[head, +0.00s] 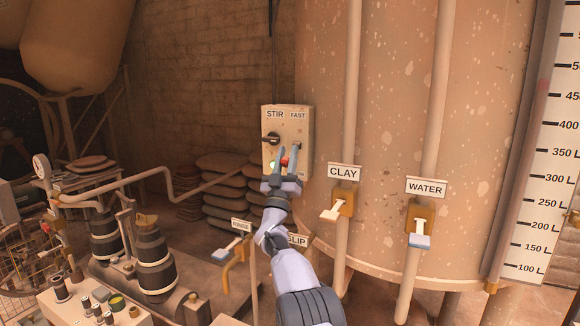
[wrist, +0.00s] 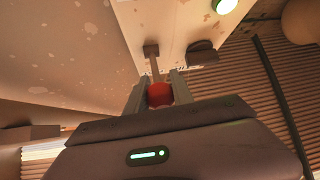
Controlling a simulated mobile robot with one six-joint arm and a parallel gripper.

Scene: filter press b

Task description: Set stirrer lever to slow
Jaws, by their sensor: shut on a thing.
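The stirrer control box (head: 303,129) is a pale panel marked STIR and FAST, fixed by the big tank. The stirrer lever has a red knob, which shows in the head view (head: 285,161) and in the wrist view (wrist: 159,95). Its thin stem (wrist: 155,68) runs from the knob to a small dark mount on the box. My gripper (head: 287,151) is at the front of the box, its two fingers shut on the knob from both sides. I see no slow mark; the lower part of the panel is partly hidden by my gripper.
A black rotary knob (head: 271,139) and a lit green lamp (wrist: 224,5) are on the same box, close to my gripper. The CLAY valve (head: 343,201) and WATER valve (head: 420,219) stand to the right. The RINSE valve (head: 234,248) is below left.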

